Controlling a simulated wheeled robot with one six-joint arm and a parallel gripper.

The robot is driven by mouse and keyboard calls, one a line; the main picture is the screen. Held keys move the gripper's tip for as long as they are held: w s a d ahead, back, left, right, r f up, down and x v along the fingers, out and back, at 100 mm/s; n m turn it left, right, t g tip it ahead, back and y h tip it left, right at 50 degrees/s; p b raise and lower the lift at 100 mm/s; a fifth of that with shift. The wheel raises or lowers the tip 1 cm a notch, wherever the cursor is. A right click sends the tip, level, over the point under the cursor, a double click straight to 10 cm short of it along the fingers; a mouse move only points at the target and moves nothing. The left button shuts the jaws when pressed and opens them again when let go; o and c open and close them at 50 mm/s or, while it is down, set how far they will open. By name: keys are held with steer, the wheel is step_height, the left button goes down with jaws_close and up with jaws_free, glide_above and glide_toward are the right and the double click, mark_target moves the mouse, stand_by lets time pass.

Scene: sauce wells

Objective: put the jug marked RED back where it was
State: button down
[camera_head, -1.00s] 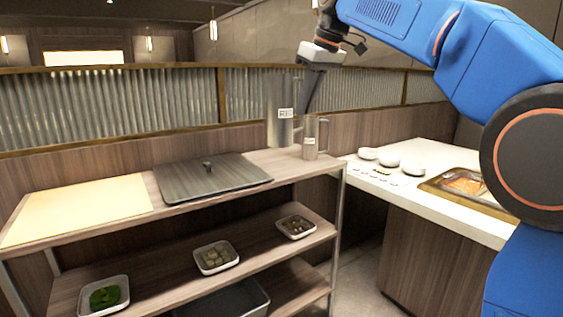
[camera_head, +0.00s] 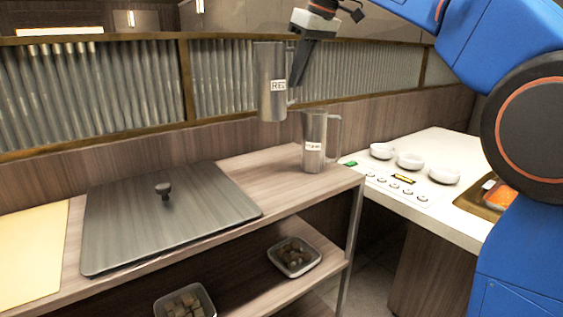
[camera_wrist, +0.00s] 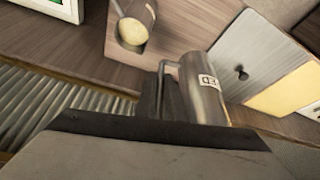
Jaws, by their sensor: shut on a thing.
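The metal jug marked RED (camera_head: 271,98) hangs upright in the air above the back of the shelf unit's wooden top. My gripper (camera_head: 291,84) is shut on its handle, on the jug's right side. In the wrist view the RED jug (camera_wrist: 203,90) is beside the dark fingers, its label partly turned away. A second metal jug (camera_head: 314,155), its label too small to read surely, stands on the top near the right end, below and right of the RED jug. It also shows in the wrist view (camera_wrist: 136,22), with pale contents inside.
Bare wood (camera_head: 255,170) lies between lid and standing jug. A white counter with bowls (camera_head: 410,160) is at right.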

step_height(320, 180, down, 17)
steer(key=shift+f, duration=0.15)
stand_by(0.5)
steer(key=shift+s, duration=0.1)
steer(key=c, duration=2.1)
jaws_free()
steer(key=shift+f, duration=0.1)
steer(key=v, duration=1.2)
steer(key=s+d+f+m+h, duration=0.1)
steer(key=s+d+f+m, duration=0.2)
steer(key=s+d+f, duration=0.3)
steer(key=s+d+f+m+t+h, duration=0.1)
steer(key=s+d+f+m, duration=0.2)
steer(key=s+d+f, duration=0.4)
steer(key=s+d+f+m+h, duration=0.1)
steer(key=s+d+f+m, duration=0.2)
steer(key=s+f, duration=1.5)
steer(key=shift+s+d+f+m+t, duration=0.15)
steer(key=shift+d+f, duration=0.25)
steer(key=shift+d, duration=0.2)
steer(key=shift+d+f+m+t, duration=0.1)
steer(key=shift+d+f, duration=0.25)
steer(key=shift+d, duration=0.25)
steer(key=shift+s+d+f+m+t, duration=0.15)
steer(key=shift+d+f, duration=0.25)
steer(key=shift+d, duration=0.2)
steer(key=shift+w, duration=0.1)
